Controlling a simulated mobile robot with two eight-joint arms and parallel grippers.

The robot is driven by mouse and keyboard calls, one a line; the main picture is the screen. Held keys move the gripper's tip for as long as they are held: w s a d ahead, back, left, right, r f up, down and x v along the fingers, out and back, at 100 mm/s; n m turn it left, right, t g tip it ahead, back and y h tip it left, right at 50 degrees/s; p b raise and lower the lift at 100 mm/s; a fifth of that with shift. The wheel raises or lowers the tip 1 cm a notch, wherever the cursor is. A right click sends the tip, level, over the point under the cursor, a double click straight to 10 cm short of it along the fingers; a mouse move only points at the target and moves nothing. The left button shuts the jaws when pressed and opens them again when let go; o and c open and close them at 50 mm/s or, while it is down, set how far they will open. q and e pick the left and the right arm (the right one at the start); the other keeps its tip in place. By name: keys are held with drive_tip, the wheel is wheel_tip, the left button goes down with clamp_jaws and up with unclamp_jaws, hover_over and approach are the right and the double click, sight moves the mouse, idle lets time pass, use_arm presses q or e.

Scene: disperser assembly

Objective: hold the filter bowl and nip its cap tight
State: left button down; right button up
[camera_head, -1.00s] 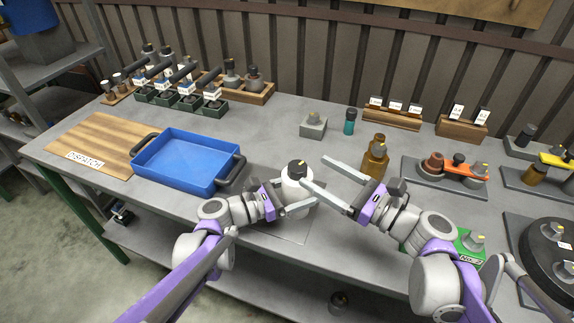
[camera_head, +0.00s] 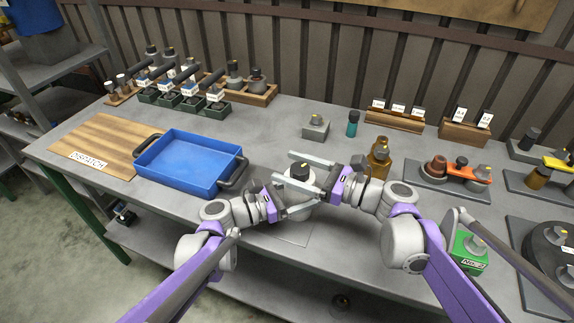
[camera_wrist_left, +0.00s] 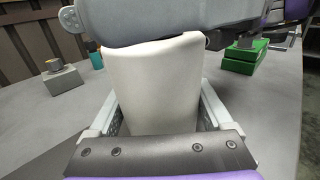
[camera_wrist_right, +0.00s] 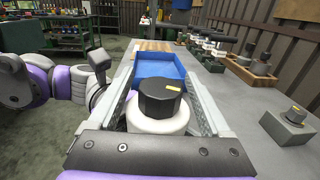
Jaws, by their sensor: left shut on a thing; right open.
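The filter bowl (camera_head: 293,188) is a white rounded body standing upright near the front edge of the bench. It fills the middle of the left wrist view (camera_wrist_left: 155,85). Its dark faceted cap (camera_wrist_right: 160,98) has a yellow mark and sits on top of the bowl. My left gripper (camera_head: 296,207) is shut on the bowl's body from the left. My right gripper (camera_head: 305,174) is open, with its two fingers on either side of the cap. In the right wrist view gaps show between the cap and the fingers.
A blue tray (camera_head: 187,184) with dark handles lies to the left, beside the wooden dispatch board (camera_head: 75,147). A brown bottle (camera_head: 379,158), a teal bottle (camera_head: 352,124) and a grey block (camera_head: 315,130) stand behind. A green block (camera_head: 466,255) is at right.

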drive_tip(key=shift+w+a, duration=0.3)
drive_tip(key=shift+a, duration=0.35)
